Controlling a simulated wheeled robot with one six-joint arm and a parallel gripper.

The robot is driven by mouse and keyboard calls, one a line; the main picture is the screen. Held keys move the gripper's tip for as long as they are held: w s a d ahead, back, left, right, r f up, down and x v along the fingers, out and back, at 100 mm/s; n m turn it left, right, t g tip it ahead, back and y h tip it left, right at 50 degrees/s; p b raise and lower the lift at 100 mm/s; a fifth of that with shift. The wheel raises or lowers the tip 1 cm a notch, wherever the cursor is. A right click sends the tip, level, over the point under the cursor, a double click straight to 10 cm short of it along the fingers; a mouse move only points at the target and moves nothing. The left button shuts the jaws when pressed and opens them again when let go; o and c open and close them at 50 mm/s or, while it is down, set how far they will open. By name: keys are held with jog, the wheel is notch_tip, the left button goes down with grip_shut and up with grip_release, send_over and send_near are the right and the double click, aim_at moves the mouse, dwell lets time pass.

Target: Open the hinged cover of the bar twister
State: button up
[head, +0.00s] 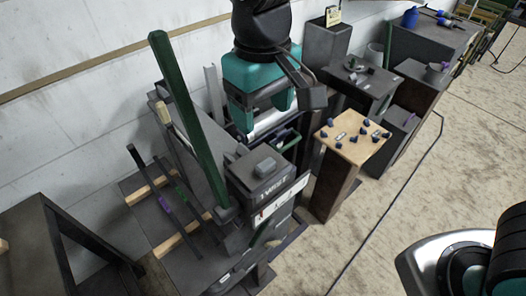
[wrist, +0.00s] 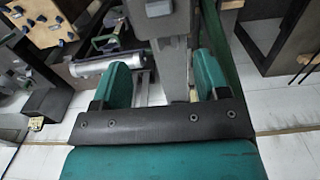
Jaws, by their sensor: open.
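The bar twister (head: 278,196), a dark grey machine with a white "TWIST" label, stands at the centre of the head view. Its box-like top, which looks like the hinged cover (head: 240,172), lies level and appears shut, with a lighter grey block (head: 265,167) on it. My teal gripper (head: 264,114) is open and points down just behind that top in the head view. In the wrist view, the open fingers (wrist: 160,78) have a grey machine part (wrist: 174,65) showing between them. I cannot tell whether either finger touches it.
A long green lever (head: 188,110) rises beside the twister on the left. A silver cylinder (wrist: 104,62) lies beside one finger in the wrist view. A wooden-topped stand (head: 350,138) with several blue knobs is at right. Floor (head: 400,225) is clear in front.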

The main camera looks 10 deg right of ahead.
aim_at(264, 160)
notch_tip(264, 160, down, 13)
jog(key=shift+r+p, duration=0.2)
jog(key=shift+p, duration=0.95)
grip_shut()
jog(key=shift+d, duration=0.1)
